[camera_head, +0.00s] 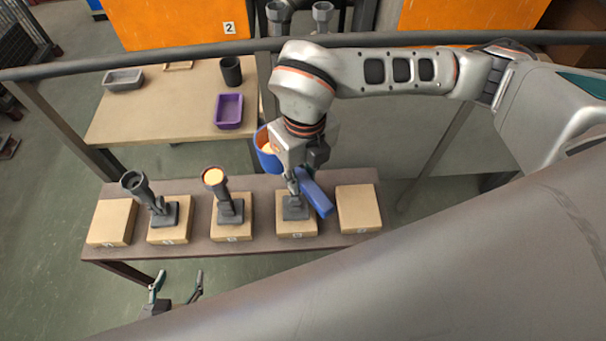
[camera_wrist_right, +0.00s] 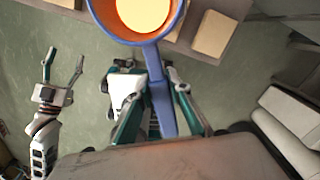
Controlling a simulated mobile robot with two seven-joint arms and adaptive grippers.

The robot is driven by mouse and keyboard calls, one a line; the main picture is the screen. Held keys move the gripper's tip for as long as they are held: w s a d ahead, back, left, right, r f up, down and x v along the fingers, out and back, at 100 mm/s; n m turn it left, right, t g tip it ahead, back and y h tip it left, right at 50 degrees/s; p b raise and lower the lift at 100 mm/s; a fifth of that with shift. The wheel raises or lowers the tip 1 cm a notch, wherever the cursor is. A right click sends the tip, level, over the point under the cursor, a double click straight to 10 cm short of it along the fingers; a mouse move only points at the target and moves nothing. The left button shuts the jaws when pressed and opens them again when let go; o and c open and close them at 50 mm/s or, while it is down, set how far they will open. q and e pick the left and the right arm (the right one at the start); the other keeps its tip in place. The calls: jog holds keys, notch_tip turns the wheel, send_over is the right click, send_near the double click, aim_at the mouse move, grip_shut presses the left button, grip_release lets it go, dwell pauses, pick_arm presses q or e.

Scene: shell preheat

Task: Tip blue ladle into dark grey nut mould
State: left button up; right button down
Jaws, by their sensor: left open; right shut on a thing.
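The blue ladle (camera_head: 317,193) is in my right gripper (camera_head: 296,182), shut on its handle. Its bowl (camera_head: 262,150) holds a pale yellow fill and is partly hidden by the wrist. In the right wrist view the ladle (camera_wrist_right: 163,105) shows its filled bowl at the top. Dark grey moulds stand on blocks: a left one (camera_head: 170,214) with an open cup, a middle one (camera_head: 231,208) with an orange-yellow fill, and one (camera_head: 295,208) below the right gripper, its upper part hidden. I cannot tell which is the nut mould. My left gripper (camera_head: 178,277) is open and empty in front of the bench.
The brown bench (camera_head: 270,250) carries several numbered wooden blocks; the end blocks (camera_head: 112,222) and (camera_head: 358,208) are bare. A table (camera_head: 160,110) behind holds a purple tray (camera_head: 229,111), a grey tray (camera_head: 123,79) and a dark cup (camera_head: 231,70). A rail (camera_head: 150,60) crosses behind.

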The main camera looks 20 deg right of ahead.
jog(key=shift+f, duration=2.2)
jog(key=g+y+b, duration=0.1)
jog(key=y+b, duration=0.4)
jog(key=b, duration=0.1)
jog(key=g+y+b, duration=0.1)
jog(key=y+b, duration=0.5)
jog(key=b, duration=0.1)
jog(key=shift+f+g, duration=0.15)
jog(key=shift+g, duration=0.25)
pick_arm(q)
notch_tip(320, 180, down, 10)
jog(key=w, duration=0.1)
jog(key=shift+d, duration=0.3)
